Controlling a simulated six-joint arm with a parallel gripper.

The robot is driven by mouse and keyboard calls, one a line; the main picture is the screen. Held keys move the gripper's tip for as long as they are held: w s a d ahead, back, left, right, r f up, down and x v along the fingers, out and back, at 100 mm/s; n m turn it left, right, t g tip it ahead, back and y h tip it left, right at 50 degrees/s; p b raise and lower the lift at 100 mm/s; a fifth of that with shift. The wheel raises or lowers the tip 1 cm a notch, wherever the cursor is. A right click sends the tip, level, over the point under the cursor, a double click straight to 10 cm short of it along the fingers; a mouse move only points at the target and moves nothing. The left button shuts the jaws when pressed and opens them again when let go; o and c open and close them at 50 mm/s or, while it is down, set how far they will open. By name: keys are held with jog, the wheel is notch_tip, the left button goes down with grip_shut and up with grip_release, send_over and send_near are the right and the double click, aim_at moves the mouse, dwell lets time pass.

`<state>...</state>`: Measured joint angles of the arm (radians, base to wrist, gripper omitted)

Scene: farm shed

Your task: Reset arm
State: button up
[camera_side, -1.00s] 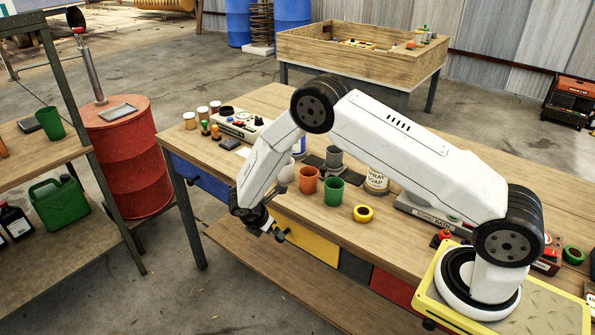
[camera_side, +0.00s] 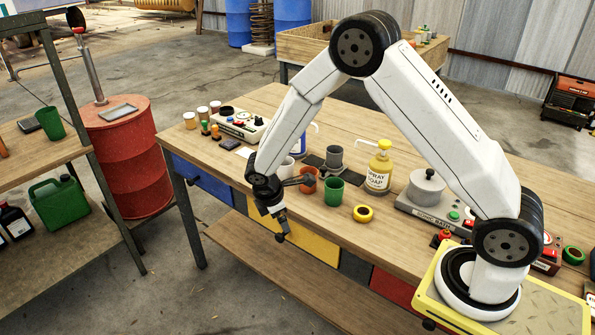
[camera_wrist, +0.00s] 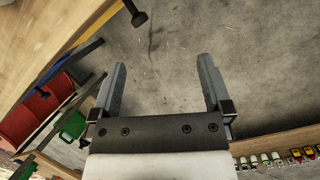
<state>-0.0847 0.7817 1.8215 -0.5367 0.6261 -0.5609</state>
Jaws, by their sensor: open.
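My gripper (camera_side: 281,232) hangs at the front edge of the workbench (camera_side: 230,188) in the side view, pointing down in front of the drawers. In the wrist view my gripper (camera_wrist: 163,75) shows two fingers spread wide apart. Nothing is between them, and bare concrete floor lies beyond. My arm is bent high over the bench, with its elbow raised.
A red barrel (camera_side: 128,165) and a shelf with a green can (camera_side: 60,205) are to the left.

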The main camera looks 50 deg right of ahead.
jog(key=s+r+m+t+y, duration=0.1)
jog(key=s+r+m, duration=0.5)
jog(key=s, duration=0.2)
jog(key=s+a+r+m+t+y, duration=0.1)
jog(key=s+r+m+y, duration=0.1)
jog(key=s+r+m, duration=0.3)
jog(key=s+m, duration=0.1)
jog(key=s, duration=0.2)
jog(key=shift+s+a+r+m+y, duration=0.15)
jog(key=shift+a+r+m+y, duration=0.15)
jog(key=shift+r, duration=0.05)
